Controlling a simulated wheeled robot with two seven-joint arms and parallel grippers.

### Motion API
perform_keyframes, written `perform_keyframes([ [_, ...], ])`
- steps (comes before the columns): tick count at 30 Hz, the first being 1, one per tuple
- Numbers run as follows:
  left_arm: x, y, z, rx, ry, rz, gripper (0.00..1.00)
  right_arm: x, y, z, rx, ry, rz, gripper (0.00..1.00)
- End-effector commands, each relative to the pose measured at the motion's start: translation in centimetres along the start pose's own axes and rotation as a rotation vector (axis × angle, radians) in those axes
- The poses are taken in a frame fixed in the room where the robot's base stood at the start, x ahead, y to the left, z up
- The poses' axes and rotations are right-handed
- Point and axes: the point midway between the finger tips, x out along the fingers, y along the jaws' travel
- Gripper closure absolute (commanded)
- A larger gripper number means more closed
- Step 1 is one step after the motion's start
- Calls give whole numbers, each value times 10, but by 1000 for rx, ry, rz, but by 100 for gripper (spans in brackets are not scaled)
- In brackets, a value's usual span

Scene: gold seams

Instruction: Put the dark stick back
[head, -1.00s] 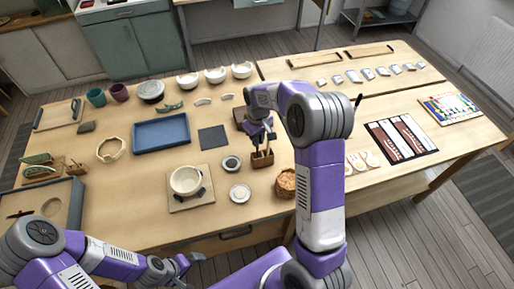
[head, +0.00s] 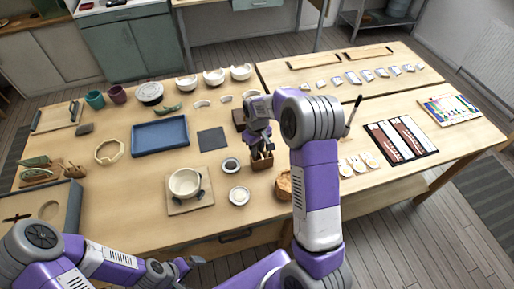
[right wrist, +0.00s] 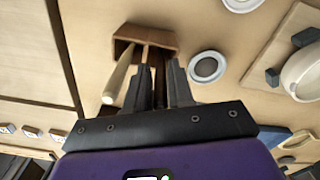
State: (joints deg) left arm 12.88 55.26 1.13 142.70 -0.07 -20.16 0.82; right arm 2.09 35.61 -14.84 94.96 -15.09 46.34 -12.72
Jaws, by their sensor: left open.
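A small brown wooden holder (head: 262,161) with upright sticks stands on the table near the middle. It also shows in the right wrist view (right wrist: 160,38). My right gripper (head: 260,146) points down at the holder. In the right wrist view its fingers (right wrist: 158,72) are close to the holder's opening. A dark, thin stick (right wrist: 159,80) shows between them; I cannot tell whether they grip it. A pale, thicker stick (right wrist: 119,76) leans out beside the fingers. My left gripper (head: 172,272) is open and empty at the front edge, apart from these things.
A wicker basket (head: 284,187) stands right of the holder, partly behind my right arm. Two small round dishes (head: 239,195) and a white pot (head: 185,182) are to the left. A dark-tipped brush (head: 353,115) shows right of the arm. A blue tray (head: 160,134) lies further left.

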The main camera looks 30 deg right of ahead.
Motion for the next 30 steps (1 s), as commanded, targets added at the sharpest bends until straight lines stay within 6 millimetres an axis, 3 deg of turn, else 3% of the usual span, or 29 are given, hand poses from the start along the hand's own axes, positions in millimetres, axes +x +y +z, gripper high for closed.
perform_keyframes([
  [7,-4,1,0,0,0,0,0,-11,0,-1,0,3,1,78],
  [21,-16,6,1,0,0,0,0,-104,0,-1,0,4,1,78],
  [30,-18,7,1,0,0,0,0,-124,0,0,0,0,0,78],
])
